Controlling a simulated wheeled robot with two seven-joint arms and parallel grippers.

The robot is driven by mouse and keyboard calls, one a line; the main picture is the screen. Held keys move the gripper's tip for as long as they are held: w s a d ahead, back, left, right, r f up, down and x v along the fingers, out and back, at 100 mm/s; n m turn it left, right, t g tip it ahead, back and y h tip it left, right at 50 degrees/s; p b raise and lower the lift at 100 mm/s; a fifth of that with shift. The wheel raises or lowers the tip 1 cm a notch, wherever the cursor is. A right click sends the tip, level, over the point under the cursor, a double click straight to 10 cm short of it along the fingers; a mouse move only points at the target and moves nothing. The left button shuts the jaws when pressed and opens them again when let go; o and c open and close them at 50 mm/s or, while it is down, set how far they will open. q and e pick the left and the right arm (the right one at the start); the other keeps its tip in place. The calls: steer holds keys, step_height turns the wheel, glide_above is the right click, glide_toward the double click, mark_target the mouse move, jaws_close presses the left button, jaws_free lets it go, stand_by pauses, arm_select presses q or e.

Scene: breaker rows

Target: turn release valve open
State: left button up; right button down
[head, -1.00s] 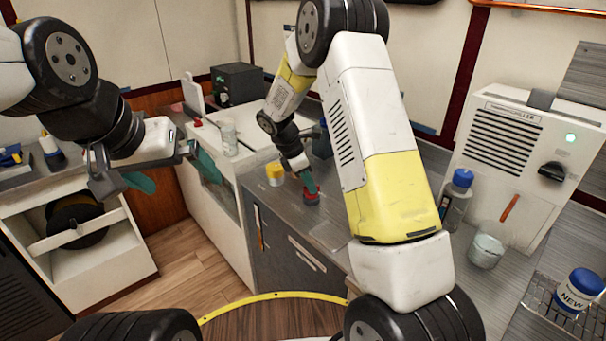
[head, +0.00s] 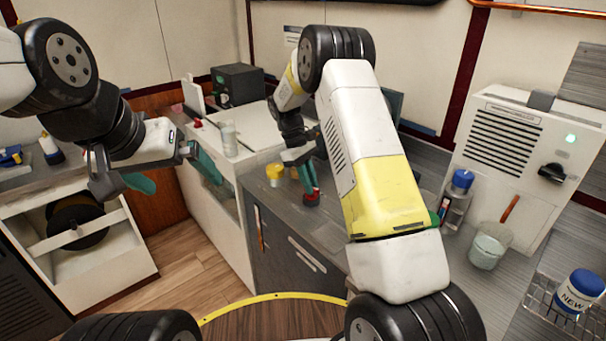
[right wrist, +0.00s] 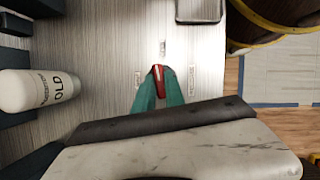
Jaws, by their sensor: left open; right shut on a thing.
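The release valve appears as a small red handle (head: 311,198) on the grey counter top, near its front edge. My right gripper (head: 307,182) reaches down to it, with its green fingers shut on the red handle. In the right wrist view the red handle (right wrist: 158,76) shows between the two green fingertips, with small labels on the counter around it. The handle's lower part is hidden by the fingers. My left gripper (head: 172,172) is open and empty, with its green fingers wide apart, at the left in front of the white cabinets.
A yellow-and-white jar (head: 275,175) stands left of the valve. A bottle marked OLD (right wrist: 38,90) shows in the right wrist view.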

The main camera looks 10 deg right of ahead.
steer(key=shift+w+m+y, duration=0.1)
steer(key=shift+m+y, duration=0.3)
steer(key=shift+m, duration=0.7)
steer(key=c, duration=1.4)
jaws_free()
steer(key=v, duration=0.7)
steer(key=shift+w+r+g, duration=0.3)
